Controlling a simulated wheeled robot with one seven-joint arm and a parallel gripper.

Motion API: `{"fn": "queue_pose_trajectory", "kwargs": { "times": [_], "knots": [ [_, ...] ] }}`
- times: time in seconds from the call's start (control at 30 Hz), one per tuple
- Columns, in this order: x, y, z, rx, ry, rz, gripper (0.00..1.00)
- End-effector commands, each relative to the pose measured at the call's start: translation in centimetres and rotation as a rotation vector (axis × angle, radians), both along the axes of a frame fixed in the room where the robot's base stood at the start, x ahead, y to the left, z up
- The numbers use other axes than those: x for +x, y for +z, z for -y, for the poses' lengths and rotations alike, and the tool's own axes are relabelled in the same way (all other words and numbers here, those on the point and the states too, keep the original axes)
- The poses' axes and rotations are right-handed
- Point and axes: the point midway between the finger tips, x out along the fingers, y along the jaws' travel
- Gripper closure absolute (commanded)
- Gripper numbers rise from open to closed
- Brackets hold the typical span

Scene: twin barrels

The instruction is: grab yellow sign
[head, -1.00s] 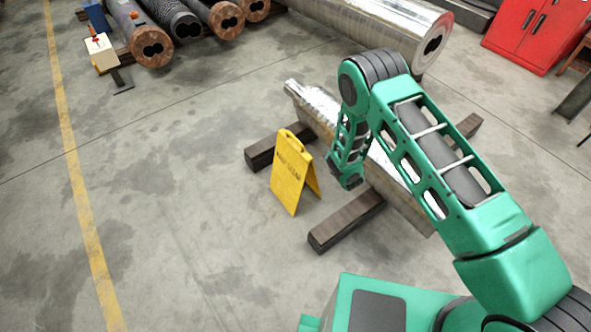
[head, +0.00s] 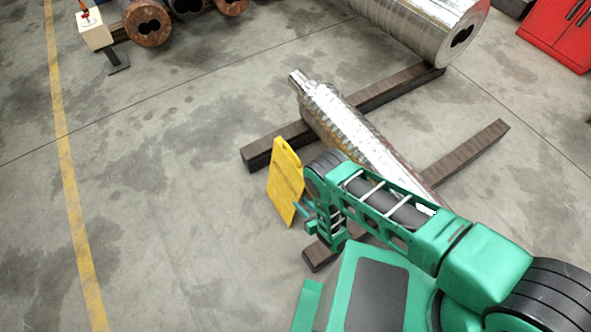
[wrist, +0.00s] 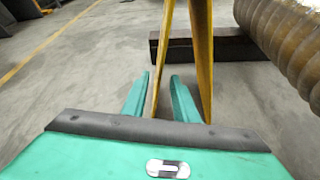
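The yellow folding sign (head: 284,185) stands upright on the concrete floor, its right side partly hidden by my arm in the head view. In the wrist view its two panels show nearly edge-on; the left panel (wrist: 164,50) runs down between my fingers and the right panel (wrist: 203,50) lies outside the right finger. My gripper (head: 303,214) is low beside the sign's right edge. In the wrist view my gripper (wrist: 161,76) is open, with a visible gap between its two green fingers. I cannot tell whether a finger touches the panel.
A shiny metal screw shaft (head: 345,125) lies on dark beams (head: 272,147) just right of the sign. A large metal barrel (head: 425,25) and a red cabinet (head: 555,35) are farther back. The floor left of the sign is clear up to the yellow line (head: 70,190).

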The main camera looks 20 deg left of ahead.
Motion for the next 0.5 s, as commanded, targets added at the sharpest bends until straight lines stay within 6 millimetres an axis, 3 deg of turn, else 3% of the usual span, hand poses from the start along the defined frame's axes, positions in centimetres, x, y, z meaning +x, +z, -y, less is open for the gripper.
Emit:
{"fn": "queue_pose_trajectory", "kwargs": {
  "times": [0.13, 0.5],
  "knots": [
    [-0.5, -0.6, -0.4, -0.001, 0.020, 0.014, 0.73],
    [1.9, -2.4, -4.2, -0.002, 0.024, 0.015, 0.73]
  ]
}}
